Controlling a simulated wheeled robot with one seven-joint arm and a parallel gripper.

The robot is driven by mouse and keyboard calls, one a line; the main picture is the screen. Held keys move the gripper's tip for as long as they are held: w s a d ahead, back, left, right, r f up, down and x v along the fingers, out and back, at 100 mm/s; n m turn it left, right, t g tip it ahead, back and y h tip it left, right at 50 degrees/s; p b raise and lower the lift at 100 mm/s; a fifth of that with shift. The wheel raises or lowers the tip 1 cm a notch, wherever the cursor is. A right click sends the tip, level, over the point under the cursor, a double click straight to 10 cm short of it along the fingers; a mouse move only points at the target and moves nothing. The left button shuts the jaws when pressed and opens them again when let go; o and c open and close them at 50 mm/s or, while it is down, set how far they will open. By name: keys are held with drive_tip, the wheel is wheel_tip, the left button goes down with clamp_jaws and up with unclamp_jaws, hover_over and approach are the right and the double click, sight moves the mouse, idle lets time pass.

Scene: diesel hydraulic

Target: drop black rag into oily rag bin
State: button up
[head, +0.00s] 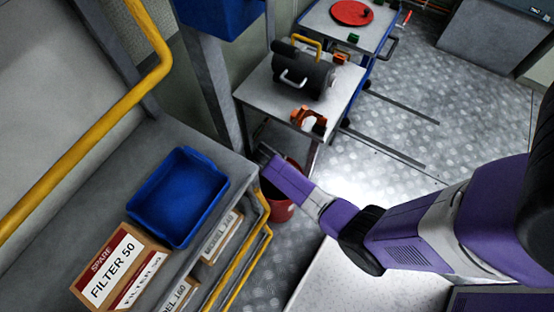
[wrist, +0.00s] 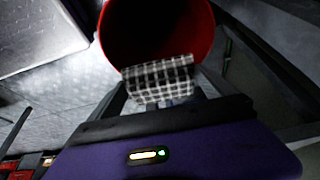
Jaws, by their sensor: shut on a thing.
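A black rag (wrist: 158,78) with a white check pattern is held between the fingers of my gripper (wrist: 163,98) in the wrist view. The rag overlaps the near rim of the red oily rag bin (wrist: 207,38), whose dark inside opens beyond it. I cannot tell whether the rag touches the rim. In the head view the red bin (head: 283,210) stands on the floor, partly hidden by my purple wrist. My gripper (head: 266,153) is over the bin's far side there, and the rag cannot be made out in that view.
A grey bench (head: 152,143) with a blue tray (head: 160,228) and filter boxes (head: 118,266) lies left of the bin. Yellow pipes (head: 262,232) run along its edge. A small table (head: 250,92) bearing a dark machine (head: 303,75) stands behind. Open metal floor (head: 385,150) lies right.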

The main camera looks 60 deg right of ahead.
wheel_tip(320, 180, down, 6)
drive_tip(key=b, duration=0.4)
drive_tip(key=shift+r+b, duration=0.2)
drive_tip(key=shift+b, duration=0.2)
drive_tip(key=o, duration=1)
drive_tip(key=shift+c, duration=0.2)
wheel_tip(320, 180, up, 20)
drive_tip(key=p, duration=0.3)
